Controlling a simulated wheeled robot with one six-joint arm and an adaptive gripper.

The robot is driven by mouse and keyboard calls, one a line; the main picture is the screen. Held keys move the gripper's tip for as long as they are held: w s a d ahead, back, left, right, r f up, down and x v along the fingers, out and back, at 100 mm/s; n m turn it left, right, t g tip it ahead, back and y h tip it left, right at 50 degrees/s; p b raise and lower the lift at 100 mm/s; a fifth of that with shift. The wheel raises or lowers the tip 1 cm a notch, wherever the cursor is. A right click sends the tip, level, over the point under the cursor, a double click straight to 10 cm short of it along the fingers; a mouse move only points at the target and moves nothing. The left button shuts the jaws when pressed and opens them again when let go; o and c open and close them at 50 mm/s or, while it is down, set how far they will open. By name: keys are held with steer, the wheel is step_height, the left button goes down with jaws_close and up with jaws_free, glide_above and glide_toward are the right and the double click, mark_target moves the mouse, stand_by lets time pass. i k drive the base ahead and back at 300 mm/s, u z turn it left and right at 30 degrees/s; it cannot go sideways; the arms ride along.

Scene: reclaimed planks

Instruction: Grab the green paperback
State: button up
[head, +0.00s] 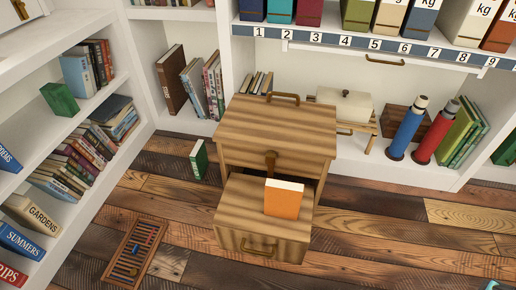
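A green book (199,160) with a pale label and white page edges stands upright on the plank floor, just left of the wooden cabinet. A second green, block-like thing (60,98), perhaps a thick book, sits at the edge of the left shelf. Green books (461,133) also lean in a row on the low right shelf. I cannot tell from the covers which one is the paperback. My gripper is not in view.
The wooden cabinet (275,128) has its drawer (262,246) pulled out, with an orange book (284,198) upright in it. A slatted wooden piece (133,252) lies on the floor at left. Blue (407,128) and red (436,132) bottles stand right.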

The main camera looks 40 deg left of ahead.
mark_target(198, 157)
steer(key=z, duration=1.7)
steer(key=k, duration=1.25)
steer(key=u, duration=2.2)
